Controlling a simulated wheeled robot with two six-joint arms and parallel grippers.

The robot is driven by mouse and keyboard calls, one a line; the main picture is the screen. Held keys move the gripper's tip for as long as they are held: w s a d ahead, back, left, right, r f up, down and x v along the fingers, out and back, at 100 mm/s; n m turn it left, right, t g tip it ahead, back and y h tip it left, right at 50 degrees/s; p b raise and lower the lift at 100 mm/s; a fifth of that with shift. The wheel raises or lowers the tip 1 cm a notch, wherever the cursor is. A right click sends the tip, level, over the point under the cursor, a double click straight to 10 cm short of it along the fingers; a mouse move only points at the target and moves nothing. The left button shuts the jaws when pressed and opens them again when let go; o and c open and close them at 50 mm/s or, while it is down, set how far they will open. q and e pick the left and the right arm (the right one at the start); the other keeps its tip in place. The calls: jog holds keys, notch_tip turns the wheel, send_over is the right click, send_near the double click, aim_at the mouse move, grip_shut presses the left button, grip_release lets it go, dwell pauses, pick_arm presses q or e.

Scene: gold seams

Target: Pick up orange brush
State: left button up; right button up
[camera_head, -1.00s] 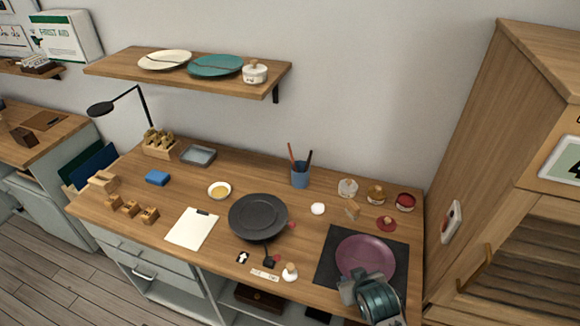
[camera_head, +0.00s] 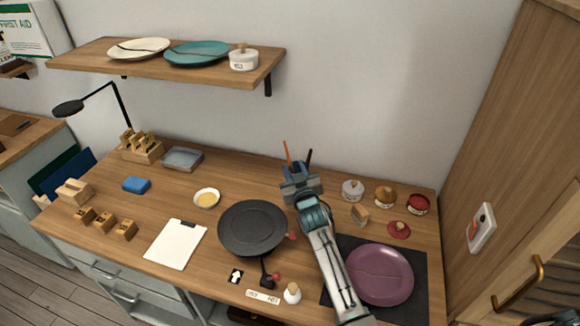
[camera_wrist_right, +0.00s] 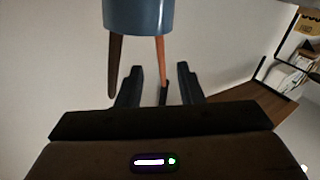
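The orange brush (camera_head: 286,151) stands tilted in the blue cup (camera_head: 299,167) at the back of the workbench, beside a dark brush (camera_head: 309,156). My right gripper (camera_head: 299,183) is in front of the cup and hides most of it. In the right wrist view, which looks upside down, the blue cup (camera_wrist_right: 138,16) is at the top. The orange brush (camera_wrist_right: 161,62) points down there, its dark tip (camera_wrist_right: 164,93) showing between the two open fingers of my right gripper (camera_wrist_right: 160,80). I see no grip on it.
A dark plate (camera_head: 252,227) lies left of my right arm and a purple plate (camera_head: 380,274) on a dark mat (camera_head: 420,302) lies right of it. Small lidded jars (camera_head: 353,190) stand right of the cup. A wall shelf (camera_head: 90,66) hangs above at left.

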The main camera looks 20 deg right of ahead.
aim_at(289, 158)
jog(key=shift+w+f, duration=0.25)
jog(key=shift+w, duration=0.4)
jog(key=shift+w+f, duration=0.1)
jog(key=shift+w, duration=0.25)
jog(key=w+b, duration=0.2)
jog(key=w, duration=0.2)
jog(key=shift+d, duration=0.15)
jog(key=shift+w+b, duration=0.35)
jog(key=shift+w, duration=0.15)
jog(key=shift+s, duration=0.15)
jog(key=shift+r, duration=0.2)
jog(key=shift+c, duration=1.4)
pick_arm(q)
jog(key=f, duration=0.1)
jog(key=w+f, duration=0.1)
jog(key=f, duration=0.1)
jog(key=shift+w, duration=0.15)
pick_arm(e)
grip_shut()
